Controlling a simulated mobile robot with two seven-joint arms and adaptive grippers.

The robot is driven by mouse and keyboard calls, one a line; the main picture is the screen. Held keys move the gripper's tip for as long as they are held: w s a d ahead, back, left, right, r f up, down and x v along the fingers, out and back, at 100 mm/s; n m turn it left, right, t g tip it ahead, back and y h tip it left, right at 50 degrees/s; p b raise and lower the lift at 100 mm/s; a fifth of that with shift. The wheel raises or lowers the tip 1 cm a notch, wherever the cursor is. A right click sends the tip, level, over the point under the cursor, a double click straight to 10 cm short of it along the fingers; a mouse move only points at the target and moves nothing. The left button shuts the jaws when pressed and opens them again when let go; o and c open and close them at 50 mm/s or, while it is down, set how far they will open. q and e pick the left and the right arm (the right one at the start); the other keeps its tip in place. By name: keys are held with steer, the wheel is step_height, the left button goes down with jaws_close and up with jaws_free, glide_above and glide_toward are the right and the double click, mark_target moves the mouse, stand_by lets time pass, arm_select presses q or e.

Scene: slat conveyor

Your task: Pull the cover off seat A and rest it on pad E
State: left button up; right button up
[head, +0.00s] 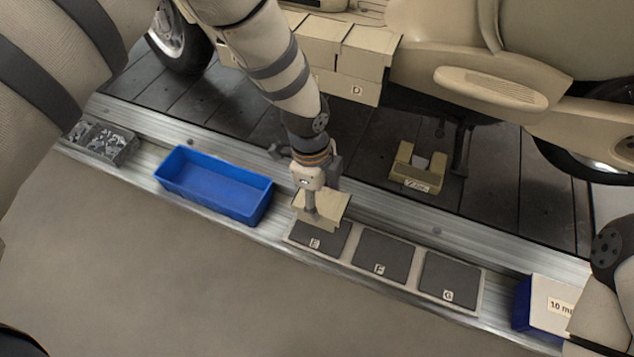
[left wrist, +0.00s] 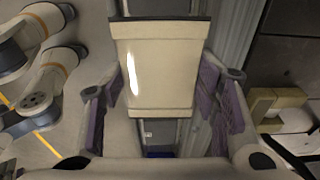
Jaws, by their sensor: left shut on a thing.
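My left gripper (head: 311,207) is shut on a beige, box-like cover (head: 328,208), over the back part of pad E (head: 319,238). Whether the cover touches the pad I cannot tell. In the left wrist view the cover (left wrist: 160,70) sits between the two purple-padded fingers of the left gripper (left wrist: 170,90). Pad E is a dark square with its letter showing at the front. No letter A is readable; a row of beige blocks (head: 318,50), one marked D (head: 357,90), stands by the car body. My right gripper is out of view.
Pads F (head: 383,256) and G (head: 450,282) are bare, right of pad E. A blue bin (head: 213,186) and a grey parts tray (head: 103,142) stand left. A labelled box (head: 552,303) is at right. A beige bracket (head: 418,168) stands on the dark slats.

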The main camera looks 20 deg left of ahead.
arm_select(q)
steer(key=shift+f+b, duration=2)
steer(key=shift+f, duration=0.9)
steer(key=shift+r, duration=0.1)
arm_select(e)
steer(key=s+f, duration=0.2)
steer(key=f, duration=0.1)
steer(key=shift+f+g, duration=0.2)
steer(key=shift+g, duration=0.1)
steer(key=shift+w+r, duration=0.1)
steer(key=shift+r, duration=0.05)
arm_select(q)
steer(key=shift+f+b, duration=0.35)
steer(key=shift+f, duration=0.55)
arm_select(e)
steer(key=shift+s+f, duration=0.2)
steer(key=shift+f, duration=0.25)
arm_select(q)
steer(key=shift+f, duration=0.55)
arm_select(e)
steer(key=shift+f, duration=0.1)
arm_select(q)
steer(key=o, duration=1.4)
